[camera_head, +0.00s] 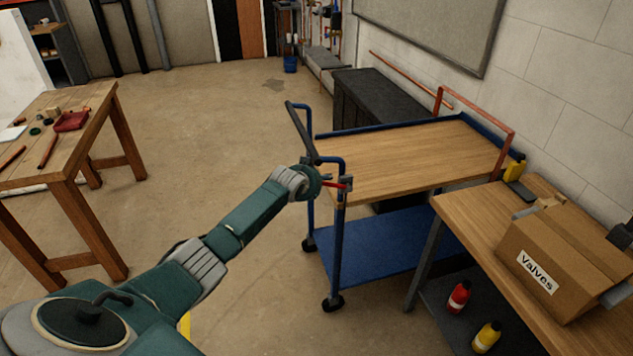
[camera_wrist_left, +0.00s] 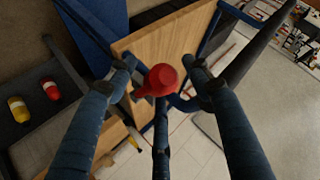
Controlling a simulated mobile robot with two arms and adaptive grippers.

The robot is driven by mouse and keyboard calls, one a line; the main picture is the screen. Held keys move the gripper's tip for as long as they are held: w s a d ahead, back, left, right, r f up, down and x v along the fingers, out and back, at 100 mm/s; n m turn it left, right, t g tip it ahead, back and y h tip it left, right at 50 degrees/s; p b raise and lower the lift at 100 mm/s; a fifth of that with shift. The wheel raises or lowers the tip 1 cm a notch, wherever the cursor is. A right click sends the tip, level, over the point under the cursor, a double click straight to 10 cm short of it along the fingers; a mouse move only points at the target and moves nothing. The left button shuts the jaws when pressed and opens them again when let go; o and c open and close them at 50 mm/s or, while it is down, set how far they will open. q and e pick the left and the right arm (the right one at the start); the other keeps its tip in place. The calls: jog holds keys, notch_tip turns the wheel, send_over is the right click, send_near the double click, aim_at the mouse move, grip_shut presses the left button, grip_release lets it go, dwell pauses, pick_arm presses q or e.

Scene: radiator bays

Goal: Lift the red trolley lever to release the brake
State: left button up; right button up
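The blue-framed trolley (camera_head: 415,158) has a wooden top and a blue lower shelf. Its red lever (camera_head: 335,184) sticks out at the near left corner post, and its end is partly hidden by my gripper. My left gripper (camera_head: 322,181) is at this lever. In the left wrist view the rounded red lever end (camera_wrist_left: 163,78) lies between the spread fingers of my left gripper (camera_wrist_left: 160,72), with gaps at both sides. I cannot tell whether the lower middle finger touches it. My right gripper is in neither view.
A wooden workbench (camera_head: 480,218) with a cardboard box (camera_head: 560,262) labelled Valves stands close on the trolley's right. A black chest (camera_head: 372,98) is behind the trolley. A wooden table (camera_head: 95,115) stands at the left. The floor between is clear.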

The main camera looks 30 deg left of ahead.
pick_arm(q)
jog(key=shift+a+r, duration=0.1)
jog(key=shift+s+r, duration=0.15)
jog(key=shift+s, duration=0.15)
jog(key=v, duration=1.1)
jog(key=shift+d, duration=0.2)
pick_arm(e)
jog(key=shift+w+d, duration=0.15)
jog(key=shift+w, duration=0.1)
pick_arm(q)
jog(key=shift+r, duration=0.1)
